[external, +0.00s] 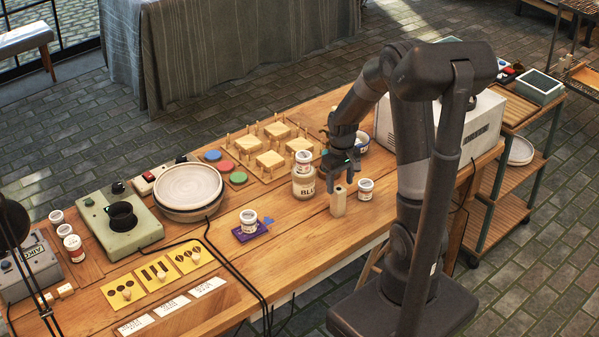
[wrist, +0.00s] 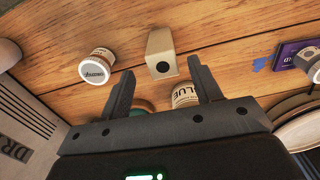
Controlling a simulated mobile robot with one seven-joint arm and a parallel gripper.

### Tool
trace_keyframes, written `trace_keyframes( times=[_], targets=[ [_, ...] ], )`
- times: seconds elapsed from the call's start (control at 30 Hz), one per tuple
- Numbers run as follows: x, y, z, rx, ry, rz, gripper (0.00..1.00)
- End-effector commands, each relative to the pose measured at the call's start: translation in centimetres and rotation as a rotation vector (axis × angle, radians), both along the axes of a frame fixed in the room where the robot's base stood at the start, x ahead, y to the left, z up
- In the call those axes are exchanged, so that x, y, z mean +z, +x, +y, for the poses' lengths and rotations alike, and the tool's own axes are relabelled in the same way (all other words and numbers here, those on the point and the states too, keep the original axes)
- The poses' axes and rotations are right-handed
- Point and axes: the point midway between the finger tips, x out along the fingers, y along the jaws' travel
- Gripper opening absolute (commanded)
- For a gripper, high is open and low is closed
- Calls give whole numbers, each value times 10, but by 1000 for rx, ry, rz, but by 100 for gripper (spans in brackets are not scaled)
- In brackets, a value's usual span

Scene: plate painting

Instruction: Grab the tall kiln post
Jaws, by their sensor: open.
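The tall kiln post (external: 338,203) is a pale beige square block standing upright near the table's front edge. In the wrist view the post (wrist: 160,48) shows a dark round hole in its near end and lies just beyond the fingertips, roughly centred between them. My gripper (external: 341,172) is above the post in the external view, pointing down. In the wrist view my gripper (wrist: 162,76) has its two fingers spread wide with nothing held between them.
A plate stack (external: 188,208) and a jar on a purple card (external: 251,231) are further left.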

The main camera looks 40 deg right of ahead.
Motion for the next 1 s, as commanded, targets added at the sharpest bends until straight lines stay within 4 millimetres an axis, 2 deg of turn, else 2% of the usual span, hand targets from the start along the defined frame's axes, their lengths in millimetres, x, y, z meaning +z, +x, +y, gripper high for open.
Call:
trace_keyframes(
  times=[0.1,0.37,0.63,0.77,1.0],
  targets=[
    [-15,0,0,0,1,3,58],
    [-33,0,2,1,0,2,58],
    [-67,0,4,1,0,1,58],
    [-74,1,4,1,0,0,58],
    [-75,1,3,1,0,-2,57]
  ],
)
